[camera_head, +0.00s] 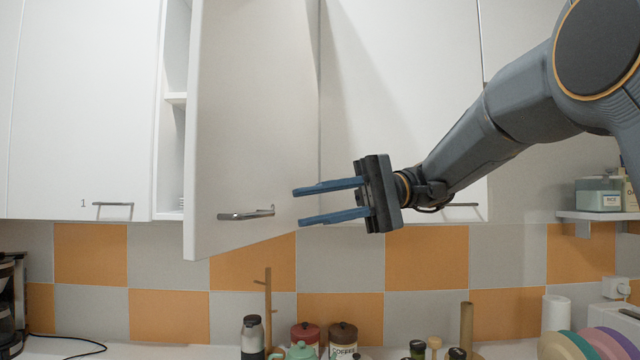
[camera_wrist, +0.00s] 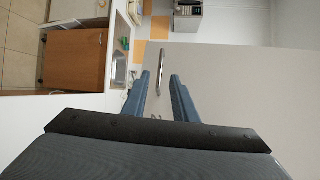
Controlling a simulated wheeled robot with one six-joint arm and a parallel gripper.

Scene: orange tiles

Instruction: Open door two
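Door two (camera_head: 255,110) is a white upper cabinet door standing partly open, its free left edge swung out from the cabinet. Shelves show in the gap to its left. Its metal bar handle (camera_head: 240,215) is low on the door's face. My gripper (camera_head: 296,207) is open and empty, to the right of the handle, with its two blue fingers pointing left toward it. In the wrist view the handle (camera_wrist: 162,68) lies just beyond the fingertips, between their lines, apart from them. The door's face (camera_wrist: 235,85) fills the right of that view.
Closed door one (camera_head: 85,110), marked 1, is at the left. Another closed white door (camera_head: 400,90) is behind my arm. Jars (camera_head: 343,337), a bottle (camera_head: 252,337) and a wooden stand (camera_head: 268,310) are on the counter below. A small shelf (camera_head: 598,215) is at the right.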

